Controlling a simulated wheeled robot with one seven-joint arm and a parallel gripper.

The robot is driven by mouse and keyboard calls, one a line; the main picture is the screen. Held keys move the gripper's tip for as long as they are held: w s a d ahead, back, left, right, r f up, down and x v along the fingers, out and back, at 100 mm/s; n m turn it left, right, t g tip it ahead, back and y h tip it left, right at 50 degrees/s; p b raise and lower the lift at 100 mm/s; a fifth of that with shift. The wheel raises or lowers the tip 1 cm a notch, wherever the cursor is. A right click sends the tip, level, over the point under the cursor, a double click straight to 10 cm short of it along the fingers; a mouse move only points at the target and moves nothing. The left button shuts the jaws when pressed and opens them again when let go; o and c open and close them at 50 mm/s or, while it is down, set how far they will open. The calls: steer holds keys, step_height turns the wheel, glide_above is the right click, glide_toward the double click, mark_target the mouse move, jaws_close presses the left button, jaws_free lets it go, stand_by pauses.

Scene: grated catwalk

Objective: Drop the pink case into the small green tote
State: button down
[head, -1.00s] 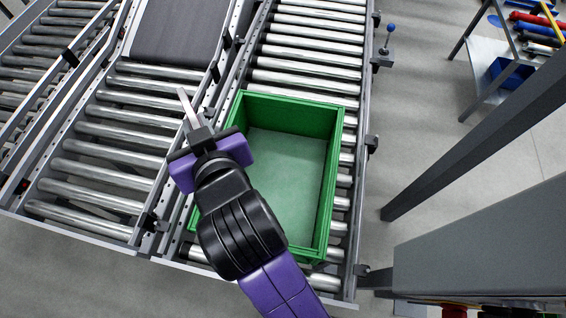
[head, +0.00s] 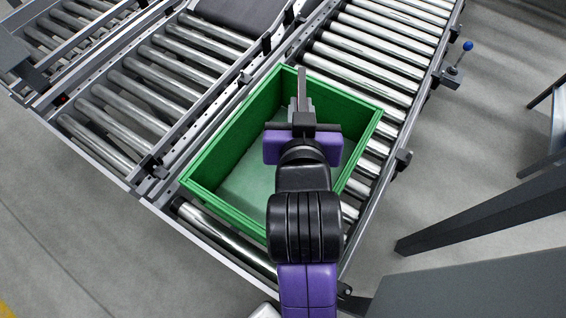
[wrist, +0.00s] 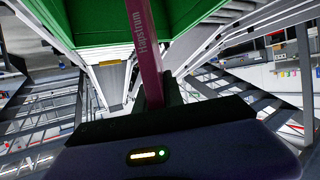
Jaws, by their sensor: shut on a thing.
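The pink case (wrist: 145,50) shows in the wrist view as a narrow dark-pink strip with white lettering, standing out from my gripper (wrist: 153,92). My gripper is shut on it. In the head view my gripper (head: 301,98) is over the far part of the green tote (head: 215,142), with its tips near the far wall. I cannot make out the case's pink colour there. The tote is open-topped, and the part of its floor that shows is bare. My arm hides some of the floor and near wall. The tote's green side also fills the top of the wrist view (wrist: 90,20).
The tote rests on a roller conveyor (head: 370,50) with metal side rails. Another roller conveyor (head: 125,105) runs beside it on the left. A blue-knobbed lever (head: 467,46) stands at the right rail. Dark beams (head: 480,215) cross the lower right. Grey floor shows beyond the rails.

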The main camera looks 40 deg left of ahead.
steer(key=c, duration=1.4)
jaws_free()
steer(key=shift+o, duration=0.2)
steer(key=v, duration=0.8)
steer(key=shift+b, duration=0.45)
steer(key=shift+a, duration=0.1)
